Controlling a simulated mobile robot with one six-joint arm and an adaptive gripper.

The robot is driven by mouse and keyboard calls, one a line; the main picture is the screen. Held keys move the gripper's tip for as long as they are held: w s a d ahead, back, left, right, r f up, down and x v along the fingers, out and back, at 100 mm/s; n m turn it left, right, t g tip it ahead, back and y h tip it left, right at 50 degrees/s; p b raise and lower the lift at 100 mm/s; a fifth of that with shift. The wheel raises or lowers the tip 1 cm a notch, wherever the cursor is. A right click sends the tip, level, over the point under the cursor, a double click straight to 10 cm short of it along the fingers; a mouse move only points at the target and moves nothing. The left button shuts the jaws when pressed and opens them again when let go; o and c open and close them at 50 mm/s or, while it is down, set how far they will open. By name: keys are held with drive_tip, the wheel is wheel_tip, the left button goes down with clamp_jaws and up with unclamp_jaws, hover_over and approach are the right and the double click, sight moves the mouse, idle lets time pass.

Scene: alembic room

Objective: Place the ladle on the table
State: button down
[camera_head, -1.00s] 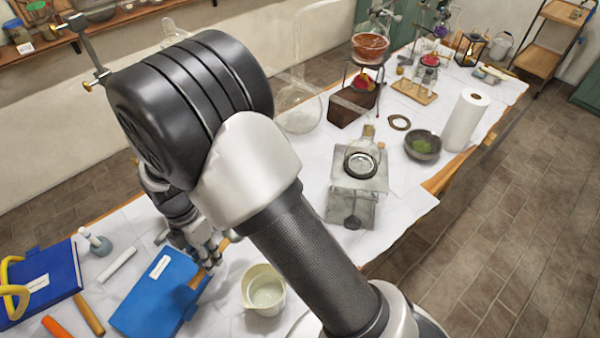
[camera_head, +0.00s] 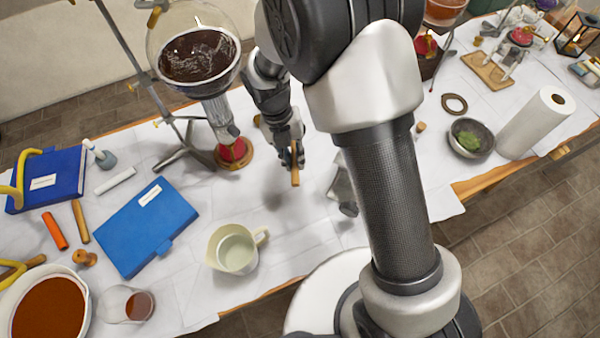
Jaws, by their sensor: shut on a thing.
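My gripper (camera_head: 291,154) is shut on a wooden stick-like piece, which looks like the handle of the ladle (camera_head: 295,177). The handle points toward the front of the table, and the ladle's bowl cannot be made out. My gripper is over the middle of the white-covered table (camera_head: 285,225), and a soft shadow lies on the cloth near it. I cannot tell exactly how high the ladle is above the cloth.
A cream jug (camera_head: 234,249) stands front left of my gripper. A glass flask of dark liquid (camera_head: 200,55) on a stand is to the left. A blue book (camera_head: 148,226) lies further left. My arm partly hides a grey scale (camera_head: 340,183). Cloth between jug and scale is clear.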

drive_tip(key=a+b+x, duration=0.1)
drive_tip(key=x, duration=0.3)
drive_tip(key=w+b+x, duration=0.1)
drive_tip(key=x, duration=0.4)
drive_tip(key=a+b+x, duration=0.1)
drive_tip(key=b+x, duration=0.1)
drive_tip(key=x, duration=0.3)
drive_tip(key=shift+w+a+f, duration=0.35)
drive_tip(key=shift+w+f, duration=0.05)
drive_tip(key=shift+f, duration=0.05)
drive_tip(key=shift+f, duration=0.2)
drive_tip(key=c, duration=1.5)
unclamp_jaws()
drive_tip(key=p+v, duration=0.4)
drive_tip(key=v, duration=0.8)
drive_tip(key=shift+s+r, duration=0.1)
drive_tip(key=shift+r, duration=0.1)
